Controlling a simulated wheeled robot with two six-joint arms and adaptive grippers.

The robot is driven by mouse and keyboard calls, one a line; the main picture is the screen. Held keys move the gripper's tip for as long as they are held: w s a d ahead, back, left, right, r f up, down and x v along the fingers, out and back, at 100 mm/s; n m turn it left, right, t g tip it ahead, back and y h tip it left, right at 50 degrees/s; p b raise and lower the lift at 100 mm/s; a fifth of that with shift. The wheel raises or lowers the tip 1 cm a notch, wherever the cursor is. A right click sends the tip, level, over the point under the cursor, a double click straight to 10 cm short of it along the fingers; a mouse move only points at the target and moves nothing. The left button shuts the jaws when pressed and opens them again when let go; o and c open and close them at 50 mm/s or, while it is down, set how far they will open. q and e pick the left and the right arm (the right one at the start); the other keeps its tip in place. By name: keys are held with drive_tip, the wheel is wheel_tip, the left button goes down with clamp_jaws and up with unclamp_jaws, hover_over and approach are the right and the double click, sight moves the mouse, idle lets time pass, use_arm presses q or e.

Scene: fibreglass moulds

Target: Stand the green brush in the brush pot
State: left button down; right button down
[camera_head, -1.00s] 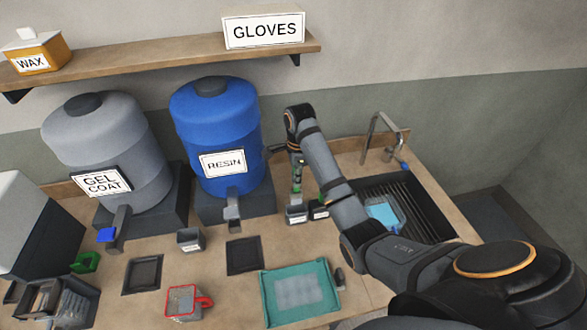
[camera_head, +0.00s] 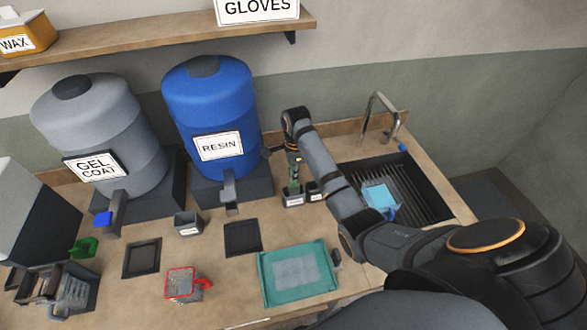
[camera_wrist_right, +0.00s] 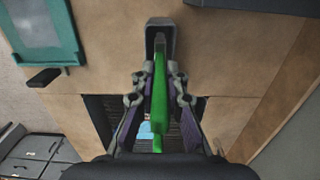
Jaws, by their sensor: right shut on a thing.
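My right gripper (camera_head: 294,172) is above the back of the bench, right of the blue resin drum, shut on the green brush (camera_wrist_right: 160,95). The brush's green handle shows between the fingers in the right wrist view. In the head view the brush (camera_head: 295,187) hangs roughly upright over a small grey labelled pot (camera_head: 293,200). The brush's lower end is at the pot's mouth; I cannot tell whether it is inside. A dark pot also shows in the right wrist view (camera_wrist_right: 160,24), beyond the fingertips. My left gripper is not in view.
A second small pot (camera_head: 314,189) stands close on the right, partly behind my arm. The sink (camera_head: 422,190) with a tap lies further right. The resin drum (camera_head: 210,115) stands left. A teal-framed mat (camera_head: 262,285) and red-rimmed cup (camera_head: 180,283) are in front.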

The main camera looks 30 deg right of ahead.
drive_tip(key=shift+f, duration=1.15)
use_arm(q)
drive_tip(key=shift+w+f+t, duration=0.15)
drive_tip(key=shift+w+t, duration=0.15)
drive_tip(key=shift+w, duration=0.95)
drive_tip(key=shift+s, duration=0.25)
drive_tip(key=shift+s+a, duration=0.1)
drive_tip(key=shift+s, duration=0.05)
use_arm(e)
drive_tip(key=c, duration=1.3)
unclamp_jaws()
drive_tip(key=shift+r, duration=0.4)
wheel_tip(320, 180, up, 7)
drive_tip(key=shift+d+f, duration=0.1)
drive_tip(key=shift+f, duration=0.05)
